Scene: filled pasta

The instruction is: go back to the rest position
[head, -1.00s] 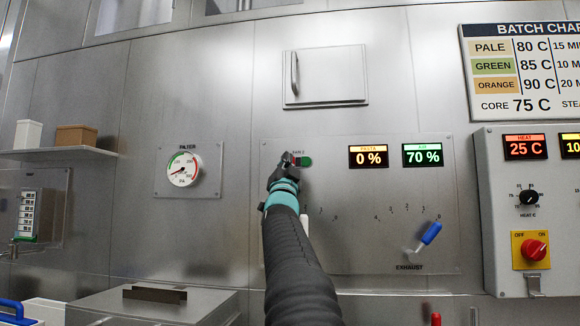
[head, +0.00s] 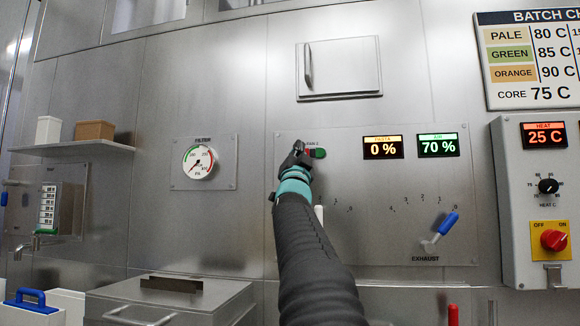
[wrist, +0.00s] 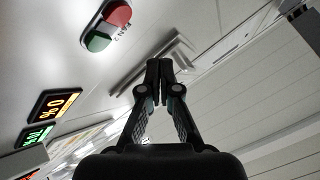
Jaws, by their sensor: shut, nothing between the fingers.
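My gripper (head: 297,154) is in front of the steel wall panel in the head view, at the left end of the panel by the FAN 2 switch. The gripper (wrist: 159,68) also shows in the wrist view, its two fingers together with nothing between them. The red and green FAN 2 switch (head: 318,153) shows just right of the gripper in the head view, its red part partly hidden. In the wrist view the whole switch (wrist: 107,24) lies to the upper left, apart from the fingertips.
A blue-handled exhaust lever (head: 440,227) sticks out at the panel's lower right. The heat control box (head: 548,215) stands at the far right. A steel lidded bin (head: 170,300) is at the lower left, below the filter gauge (head: 199,162). A shelf (head: 70,147) juts out at left.

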